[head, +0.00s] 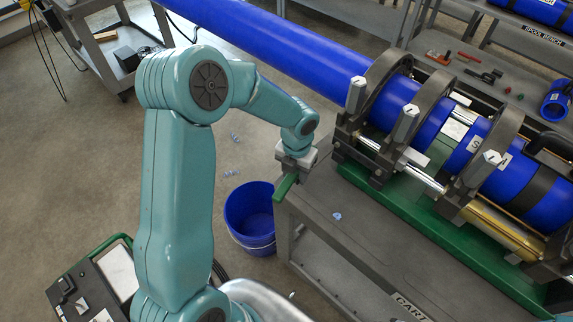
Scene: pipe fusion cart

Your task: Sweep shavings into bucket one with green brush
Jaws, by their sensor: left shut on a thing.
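My left gripper (295,163) is shut on the green brush (285,187) at the left end of the grey cart (310,213). The brush hangs at the cart's edge, above and beside the bucket; its bristles cannot be made out. A blue bucket (250,215) with a wire handle stands on the floor just left of the cart. A small pale blue shaving (337,216) lies on the cart top, right of the brush. Several more blue shavings (234,137) lie on the floor behind the bucket. My right gripper is not in view.
A fusion machine with dark clamps (408,122) holds a long blue pipe (290,45) above the cart, on a green base (440,235). A bench with tools (470,70) stands at the back right. A wheeled trolley (110,45) stands back left. Open floor lies left of the bucket.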

